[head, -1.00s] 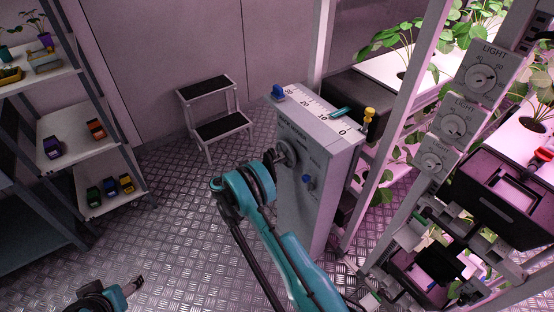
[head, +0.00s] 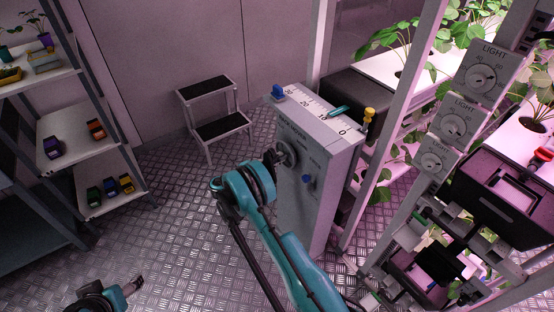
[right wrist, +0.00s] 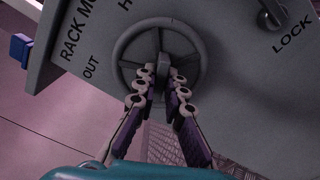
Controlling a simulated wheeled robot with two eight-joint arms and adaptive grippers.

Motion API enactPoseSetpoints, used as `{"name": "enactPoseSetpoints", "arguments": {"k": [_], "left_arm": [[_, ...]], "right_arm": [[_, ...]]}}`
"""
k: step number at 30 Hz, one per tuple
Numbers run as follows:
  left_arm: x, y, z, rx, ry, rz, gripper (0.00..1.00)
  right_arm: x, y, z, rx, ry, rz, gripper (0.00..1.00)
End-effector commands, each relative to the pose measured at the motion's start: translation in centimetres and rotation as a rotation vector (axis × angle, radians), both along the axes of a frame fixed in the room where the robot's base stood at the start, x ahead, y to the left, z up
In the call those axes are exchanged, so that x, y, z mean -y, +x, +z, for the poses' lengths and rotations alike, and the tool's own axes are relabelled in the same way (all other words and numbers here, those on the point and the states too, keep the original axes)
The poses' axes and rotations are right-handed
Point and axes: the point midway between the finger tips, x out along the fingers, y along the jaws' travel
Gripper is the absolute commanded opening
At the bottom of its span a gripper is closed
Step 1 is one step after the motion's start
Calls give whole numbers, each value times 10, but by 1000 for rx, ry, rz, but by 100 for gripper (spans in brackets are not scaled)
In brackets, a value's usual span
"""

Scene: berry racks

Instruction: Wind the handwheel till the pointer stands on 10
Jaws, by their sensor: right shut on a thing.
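The grey box (head: 312,200) carries a handwheel (head: 289,148) on its front, which also shows in the right wrist view (right wrist: 119,48). My right gripper (head: 277,158) is shut on a bar across the middle of the wheel, seen between its fingers in the right wrist view (right wrist: 164,75). On top of the box is a white scale (head: 301,98) marked 30, 20, 10 and 0. The teal pointer (head: 339,111) lies across it, its tip between 10 and 0, close to the 10. My left gripper (head: 131,286) is low at left, away from the box; its opening is unclear.
A step stool (head: 215,110) stands behind. Plant racks with light dials (head: 481,77) are at right.

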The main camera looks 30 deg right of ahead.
Motion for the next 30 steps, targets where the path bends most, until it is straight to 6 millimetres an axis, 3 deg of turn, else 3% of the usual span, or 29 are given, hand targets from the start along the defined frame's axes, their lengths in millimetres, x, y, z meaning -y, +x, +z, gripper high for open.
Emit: {"name": "enactPoseSetpoints", "arguments": {"k": [30], "left_arm": [[0,0,0,0,0,0,66]], "right_arm": [[-1,0,-1,-923,-71,1,0]]}}
